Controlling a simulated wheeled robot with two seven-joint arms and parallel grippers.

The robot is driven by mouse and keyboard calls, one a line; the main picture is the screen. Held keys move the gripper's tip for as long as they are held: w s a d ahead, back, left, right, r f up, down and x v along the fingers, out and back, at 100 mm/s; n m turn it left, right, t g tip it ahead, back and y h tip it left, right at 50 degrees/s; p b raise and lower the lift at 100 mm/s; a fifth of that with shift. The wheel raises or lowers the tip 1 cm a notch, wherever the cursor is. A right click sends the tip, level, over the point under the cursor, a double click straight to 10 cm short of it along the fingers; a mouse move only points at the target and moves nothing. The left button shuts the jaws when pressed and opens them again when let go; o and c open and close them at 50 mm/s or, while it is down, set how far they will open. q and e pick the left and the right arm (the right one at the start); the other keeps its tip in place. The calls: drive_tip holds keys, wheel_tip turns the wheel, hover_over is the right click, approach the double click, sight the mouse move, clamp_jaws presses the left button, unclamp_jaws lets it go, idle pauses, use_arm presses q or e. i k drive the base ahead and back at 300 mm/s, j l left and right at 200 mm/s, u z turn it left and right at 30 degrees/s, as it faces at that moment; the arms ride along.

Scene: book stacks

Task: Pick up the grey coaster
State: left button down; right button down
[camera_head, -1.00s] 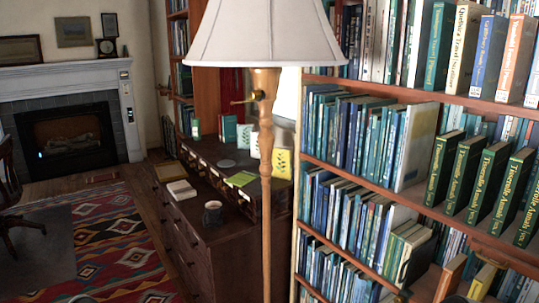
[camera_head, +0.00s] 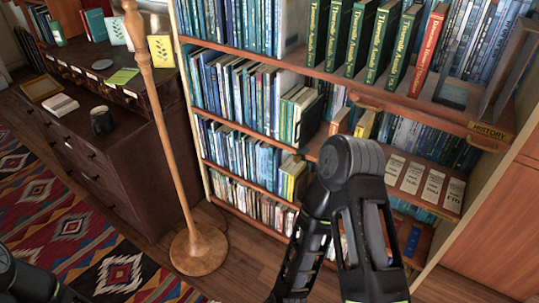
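A small round pale-grey disc (camera_head: 102,64), which looks like the grey coaster, lies on the upper level of the dark wooden desk (camera_head: 125,165) at the upper left. A yellow-green booklet (camera_head: 122,77) lies just to the right of it and nearer to me. Neither of my grippers shows. A black link of my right arm fills the lower middle, and a bit of my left arm shows at the bottom left corner.
A floor lamp (camera_head: 198,245) stands between the desk and the tall bookcase (camera_head: 300,65). A dark mug (camera_head: 102,120) and a pale book (camera_head: 60,105) are on the desk's lower top. A patterned rug (camera_head: 75,240) covers the floor at left.

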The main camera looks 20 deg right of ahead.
sight(104, 63)
drive_tip(key=u, duration=1.15)
drive_tip(key=i+u, duration=0.1)
drive_tip(key=u, duration=0.2)
drive_tip(key=i, duration=4.5)
drive_tip(key=i+j+z, duration=0.1)
drive_tip(key=z, duration=4.55)
